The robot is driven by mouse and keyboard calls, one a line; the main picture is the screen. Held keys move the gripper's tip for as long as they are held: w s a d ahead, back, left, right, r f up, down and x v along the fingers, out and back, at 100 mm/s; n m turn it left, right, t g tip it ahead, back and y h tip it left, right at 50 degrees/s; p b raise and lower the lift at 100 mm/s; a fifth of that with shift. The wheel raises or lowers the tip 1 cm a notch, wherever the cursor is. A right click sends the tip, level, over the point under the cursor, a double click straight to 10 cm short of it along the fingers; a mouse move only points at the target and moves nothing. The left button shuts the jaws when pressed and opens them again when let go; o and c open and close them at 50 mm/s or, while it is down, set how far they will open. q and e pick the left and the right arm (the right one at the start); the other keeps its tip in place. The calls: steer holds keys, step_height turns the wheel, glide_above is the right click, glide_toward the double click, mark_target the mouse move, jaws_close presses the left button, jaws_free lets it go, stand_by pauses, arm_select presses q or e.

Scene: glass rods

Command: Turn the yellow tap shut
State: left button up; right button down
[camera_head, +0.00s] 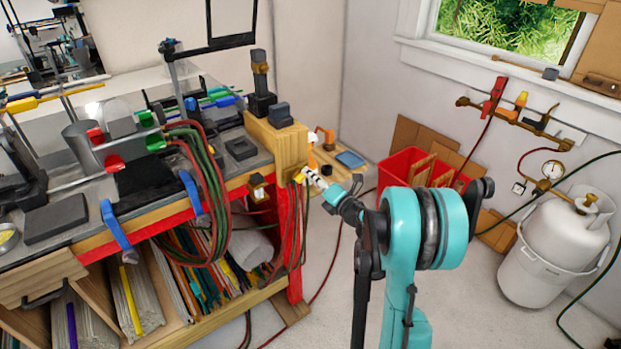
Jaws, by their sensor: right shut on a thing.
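My right gripper (309,173) reaches in from the right to the right end of the workbench (276,143). It is shut on a small yellow tap (297,177) at the bench's end. The fingers cover part of the tap, so the angle of its handle is hard to make out. A second small brass fitting (259,189) sits on the bench front to the left. Green and red hoses hang below the tap. My left gripper is not in view.
A red bin (400,168) stands behind my right arm. A wall manifold (515,118) carries red, orange and dark handles. A white gas cylinder (553,250) with a gauge stands at the right. The floor (480,305) in front is mostly clear.

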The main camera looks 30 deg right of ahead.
steer(key=m, duration=0.3)
steer(key=f+m, duration=0.1)
steer(key=m, duration=0.1)
steer(key=shift+d+m, duration=0.15)
steer(key=shift+m, duration=0.25)
stand_by(0.4)
steer(key=c, duration=1.6)
jaws_free()
steer(key=shift+o, duration=0.2)
steer(key=s, duration=1.2)
steer(key=shift+d, duration=0.45)
